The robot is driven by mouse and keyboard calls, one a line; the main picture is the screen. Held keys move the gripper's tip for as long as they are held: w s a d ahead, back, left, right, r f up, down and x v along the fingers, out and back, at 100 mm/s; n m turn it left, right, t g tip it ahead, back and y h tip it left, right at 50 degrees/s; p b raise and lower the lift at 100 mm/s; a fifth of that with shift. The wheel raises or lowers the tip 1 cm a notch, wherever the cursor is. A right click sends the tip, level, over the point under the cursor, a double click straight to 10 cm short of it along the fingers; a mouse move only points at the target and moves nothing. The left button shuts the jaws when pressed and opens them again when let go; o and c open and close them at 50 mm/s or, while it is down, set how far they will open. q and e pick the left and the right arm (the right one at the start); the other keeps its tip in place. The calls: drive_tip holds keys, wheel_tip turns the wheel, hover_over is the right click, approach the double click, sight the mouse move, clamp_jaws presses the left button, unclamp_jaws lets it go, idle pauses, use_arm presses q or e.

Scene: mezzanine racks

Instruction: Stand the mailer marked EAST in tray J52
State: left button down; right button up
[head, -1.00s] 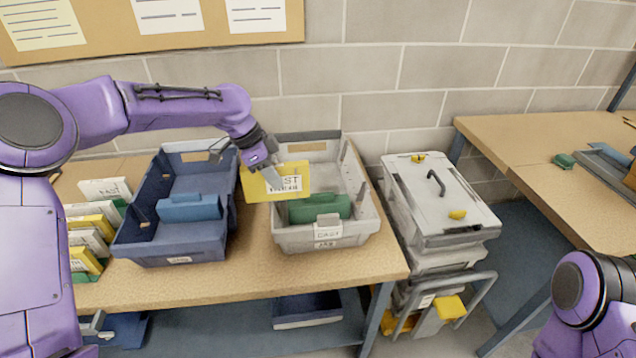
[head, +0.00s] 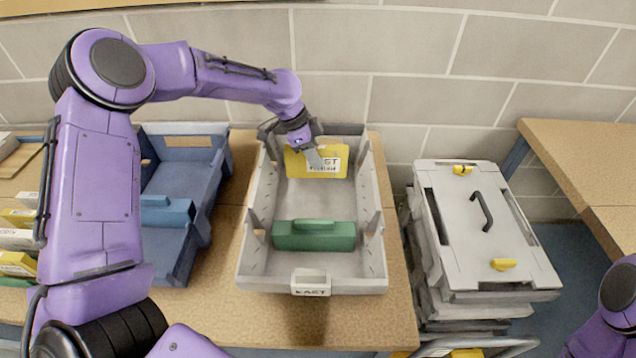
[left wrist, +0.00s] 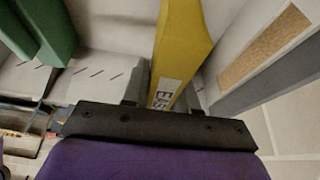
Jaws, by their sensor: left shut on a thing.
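The yellow mailer (head: 337,172) with a white label reading EAST is upright in the back part of the grey tray (head: 263,272), at least partly below its rim. My left gripper (head: 318,160) is shut on the mailer's upper part. In the left wrist view the yellow mailer (left wrist: 180,50) stands between the fingers. Whether its lower edge touches the tray floor I cannot tell. A green block (head: 314,236) stands across the tray in front of the mailer. My right gripper is not in view.
A blue tray (head: 186,140) with a blue block (head: 166,212) stands to the left, partly behind my left arm. Several mailers (head: 15,238) stand at the far left. Stacked grey crates (head: 480,230) with a lid stand to the right. A brick wall is behind.

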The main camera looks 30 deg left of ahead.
sight(316, 171)
use_arm(q)
drive_tip(key=f, duration=0.5)
drive_tip(key=shift+w+d+f+p, duration=0.15)
drive_tip(key=shift+d+f+p, duration=0.05)
drive_tip(key=shift+f+p, duration=0.15)
drive_tip(key=c, duration=0.9)
unclamp_jaws()
drive_tip(key=b+v, duration=0.1)
drive_tip(key=v, duration=1.1)
drive_tip(key=shift+r, duration=0.1)
